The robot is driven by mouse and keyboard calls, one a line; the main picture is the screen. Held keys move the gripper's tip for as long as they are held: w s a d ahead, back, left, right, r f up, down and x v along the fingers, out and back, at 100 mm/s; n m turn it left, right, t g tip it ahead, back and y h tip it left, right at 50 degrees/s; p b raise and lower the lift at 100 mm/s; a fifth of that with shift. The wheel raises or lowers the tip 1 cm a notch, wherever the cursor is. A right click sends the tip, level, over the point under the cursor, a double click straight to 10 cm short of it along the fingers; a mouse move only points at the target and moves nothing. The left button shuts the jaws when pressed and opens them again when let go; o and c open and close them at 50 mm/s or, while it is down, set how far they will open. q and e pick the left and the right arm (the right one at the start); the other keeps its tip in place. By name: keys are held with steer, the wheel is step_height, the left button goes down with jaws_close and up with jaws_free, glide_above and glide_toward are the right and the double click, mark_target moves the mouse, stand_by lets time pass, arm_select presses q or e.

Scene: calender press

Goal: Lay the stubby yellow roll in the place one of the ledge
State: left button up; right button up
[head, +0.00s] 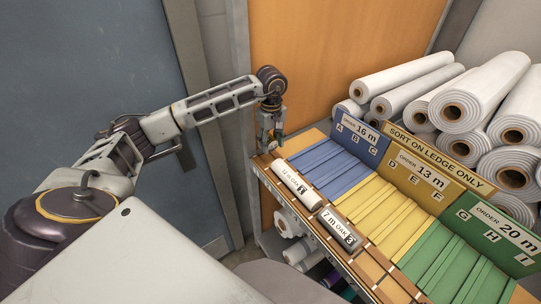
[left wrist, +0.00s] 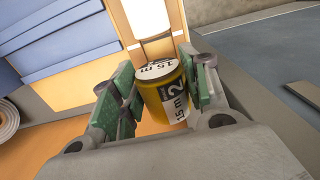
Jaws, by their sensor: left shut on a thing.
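The stubby yellow roll (left wrist: 166,97) stands between the green pads of my left gripper (left wrist: 155,98) in the left wrist view. Its label reads 15 m and 2. The pads are shut on its sides. In the head view my left gripper (head: 270,143) points down at the far left end of the wooden ledge (head: 373,268); the roll is mostly hidden there. I cannot tell whether it touches the ledge. On the ledge a long white roll (head: 298,185) lies nearest my gripper, then a grey roll (head: 342,229) marked 7 m OAK 3. My right gripper is out of view.
Behind the ledge are blue (head: 328,168), yellow (head: 385,208) and green (head: 453,270) slatted sections with order signs. A sign (head: 440,160) reads SORT ON LEDGE ONLY. Large white rolls (head: 470,97) are stacked at right. More rolls (head: 294,222) lie on a shelf below.

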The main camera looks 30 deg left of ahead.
mark_target(271, 148)
arm_select(q)
step_height(271, 148, down, 3)
steer(key=shift+r, duration=0.1)
steer(key=shift+f, duration=0.2)
steer(key=shift+f+p, duration=0.6)
steer(key=shift+f, duration=1.2)
steer(key=shift+f, duration=0.15)
steer(key=o, duration=0.9)
steer(key=shift+o, duration=0.2)
